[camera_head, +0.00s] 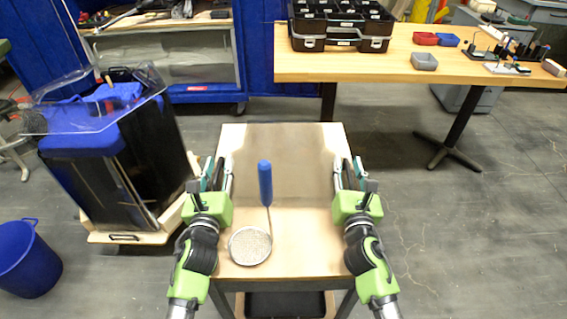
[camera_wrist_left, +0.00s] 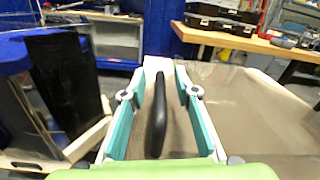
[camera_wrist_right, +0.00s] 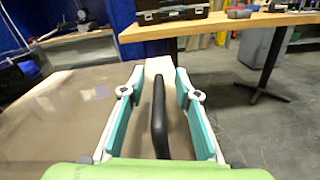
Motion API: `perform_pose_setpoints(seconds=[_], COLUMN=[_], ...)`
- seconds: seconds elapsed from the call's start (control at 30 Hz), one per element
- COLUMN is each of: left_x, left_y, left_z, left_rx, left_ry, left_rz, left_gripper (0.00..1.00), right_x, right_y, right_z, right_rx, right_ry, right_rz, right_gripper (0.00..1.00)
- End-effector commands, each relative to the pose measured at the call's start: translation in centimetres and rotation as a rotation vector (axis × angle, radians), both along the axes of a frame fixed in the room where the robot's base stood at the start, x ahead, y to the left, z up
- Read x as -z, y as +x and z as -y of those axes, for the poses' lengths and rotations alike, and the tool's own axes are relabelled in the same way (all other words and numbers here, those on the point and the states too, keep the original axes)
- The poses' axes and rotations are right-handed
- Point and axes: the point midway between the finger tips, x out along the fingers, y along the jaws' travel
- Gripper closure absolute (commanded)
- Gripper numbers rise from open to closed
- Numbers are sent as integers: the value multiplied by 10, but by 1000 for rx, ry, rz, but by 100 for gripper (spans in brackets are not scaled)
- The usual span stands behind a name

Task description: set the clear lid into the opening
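A clear, brownish-tinted lid (camera_head: 285,160) appears to lie over the far part of the small table, between my two grippers. A black handle (camera_wrist_left: 157,120) stands between the spread teal fingers of my left gripper (camera_wrist_left: 157,95), with gaps on both sides. Another black handle (camera_wrist_right: 159,120) stands the same way between the fingers of my right gripper (camera_wrist_right: 157,95). Both grippers are open and show in the head view at the left (camera_head: 217,175) and right (camera_head: 350,175) table edges. A black tank with a blue rim (camera_head: 80,143) stands at the left; its opening is mostly hidden.
A tilted transparent panel (camera_head: 60,88) sits over the tank. A round mesh strainer (camera_head: 250,246) with a blue handle lies on the small table (camera_head: 300,255). A blue bucket (camera_head: 28,260) stands at lower left. A wooden workbench (camera_head: 385,72) stands behind. Floor at right is clear.

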Motion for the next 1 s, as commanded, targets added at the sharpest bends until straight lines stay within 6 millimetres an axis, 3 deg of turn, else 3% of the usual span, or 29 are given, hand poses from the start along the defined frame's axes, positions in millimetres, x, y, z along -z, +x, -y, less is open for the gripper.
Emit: perform_pose_setpoints(seconds=[0.13,0.23,0.27,0.73,1.0], left_x=[0,0,0,-5,-23], left_y=[0,0,0,0,0], left_z=[0,0,0,0,0], left_rx=[0,0,0,0,-1], left_ry=[0,0,0,0,0], left_rz=[0,0,0,3,3], left_gripper=[72,98,100,100,100], right_x=[0,0,0,-4,-23], right_y=[0,0,0,0,0], right_z=[0,0,0,0,0], right_rx=[0,0,0,-1,0], right_ry=[0,0,0,2,3], right_rz=[0,0,0,2,3], right_gripper=[70,96,100,100,100])
